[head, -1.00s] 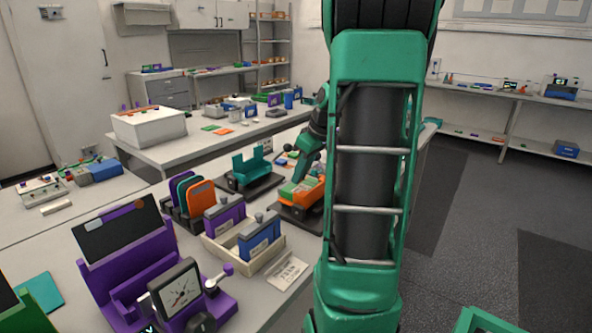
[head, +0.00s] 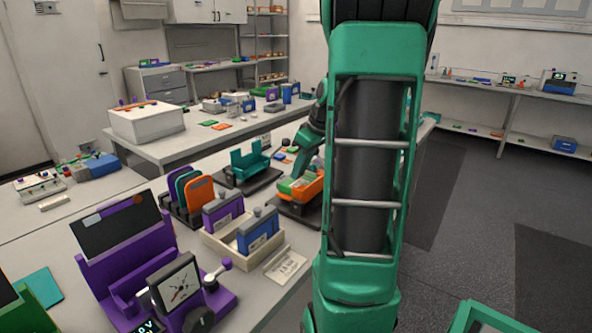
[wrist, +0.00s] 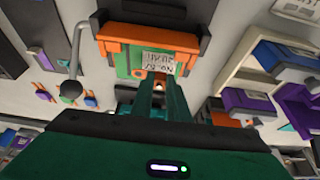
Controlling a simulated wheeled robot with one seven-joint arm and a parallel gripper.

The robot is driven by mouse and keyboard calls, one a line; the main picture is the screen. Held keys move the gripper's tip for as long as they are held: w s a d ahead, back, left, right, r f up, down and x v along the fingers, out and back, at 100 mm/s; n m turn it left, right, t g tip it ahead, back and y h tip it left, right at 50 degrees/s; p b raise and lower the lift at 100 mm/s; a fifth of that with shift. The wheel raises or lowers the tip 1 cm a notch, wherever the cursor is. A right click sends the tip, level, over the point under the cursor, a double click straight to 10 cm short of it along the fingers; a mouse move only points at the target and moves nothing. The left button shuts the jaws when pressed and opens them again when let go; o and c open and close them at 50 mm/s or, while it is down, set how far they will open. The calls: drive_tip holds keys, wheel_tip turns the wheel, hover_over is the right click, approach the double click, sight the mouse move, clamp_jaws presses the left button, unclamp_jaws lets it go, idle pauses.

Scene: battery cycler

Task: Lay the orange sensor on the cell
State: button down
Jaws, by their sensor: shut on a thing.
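In the wrist view my gripper (wrist: 160,80) is shut, with a small orange piece, which looks like the orange sensor (wrist: 160,75), showing between the fingertips. The fingers hide most of it. Just past the fingertips is an orange cradle (wrist: 113,55) with green parts and a pale printed label (wrist: 158,64). The cell appears to be in this cradle, but I cannot make out its outline or whether the sensor touches it. In the head view the orange cradle (head: 312,190) sits on a dark base, with my gripper over it, partly hidden by my arm.
A teal cradle (head: 250,163) on a dark base stands behind. Left of the orange cradle are a rack of coloured plates (head: 199,196) and a cream tray (head: 215,243) holding purple and blue blocks. A purple gauge stand (head: 125,270) is nearer.

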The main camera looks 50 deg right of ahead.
drive_tip(key=shift+f, duration=0.5)
drive_tip(key=shift+f, duration=0.25)
idle(0.4)
drive_tip(key=c, duration=1.6)
unclamp_jaws()
drive_tip(key=shift+c, duration=0.2)
drive_tip(key=v, duration=1)
drive_tip(key=shift+r, duration=0.3)
drive_tip(key=shift+s+a, duration=0.1)
drive_tip(key=shift+s, duration=0.05)
